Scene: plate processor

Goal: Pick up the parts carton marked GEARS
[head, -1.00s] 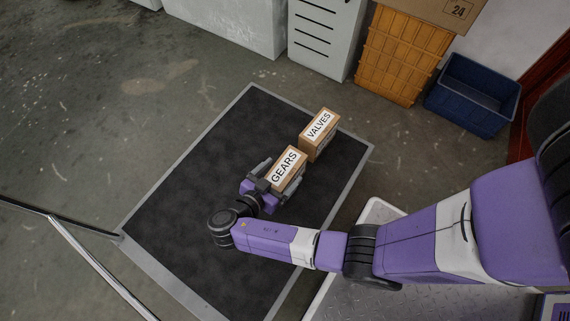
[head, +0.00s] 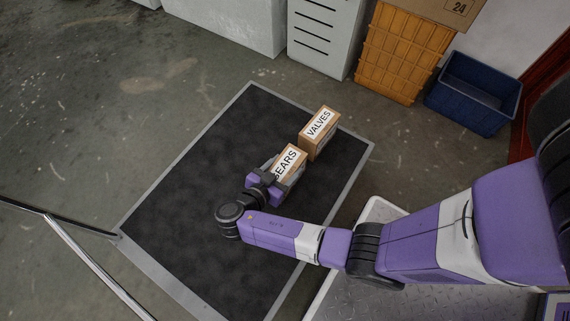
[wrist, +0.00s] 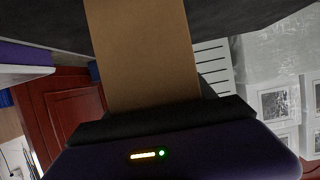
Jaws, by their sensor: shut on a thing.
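The GEARS carton (head: 292,158) is a small brown box with a white label on top. It stands on the black mat (head: 190,190). My gripper (head: 283,172) is shut on it from the near side, with a finger along each side, and covers the first letter of the label. In the wrist view the carton's plain brown face (wrist: 145,55) fills the upper middle, right against my gripper. The VALVES carton (head: 319,132) stands just behind and to the right. I cannot tell whether the GEARS carton touches the mat or is slightly raised.
The mat has a grey border and is bare on its left side. An orange crate (head: 402,55) and a blue bin (head: 472,95) stand at the back right. A metal rail (head: 95,265) crosses the lower left. A metal-topped platform (head: 375,300) is at the lower right.

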